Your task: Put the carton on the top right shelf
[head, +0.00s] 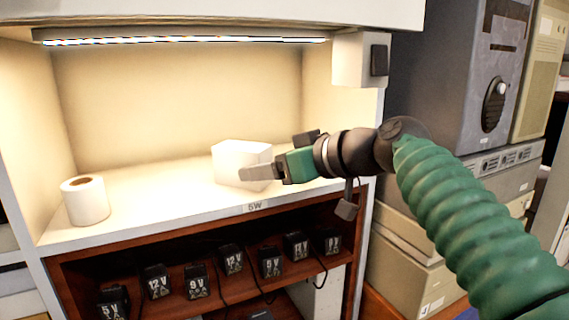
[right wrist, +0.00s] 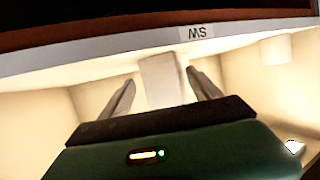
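The carton (head: 241,152) is a plain white box on the lit white shelf, right of its middle. My right gripper (head: 258,172) reaches in from the right, and one finger overlaps the carton's lower front. In the right wrist view, which is upside down, the carton (right wrist: 162,78) stands between the two grey fingers of my right gripper (right wrist: 160,76). The fingers are spread, with a narrow gap beside the carton; contact is not clear. The carton rests on the shelf. My left gripper is not in view.
A white paper roll (head: 85,200) stands at the shelf's left end. Below the shelf edge label (head: 256,207), a brown compartment holds several black power adapters (head: 233,259). A lamp strip (head: 185,40) hangs above. Computer cases (head: 450,75) stand right. The shelf between roll and carton is clear.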

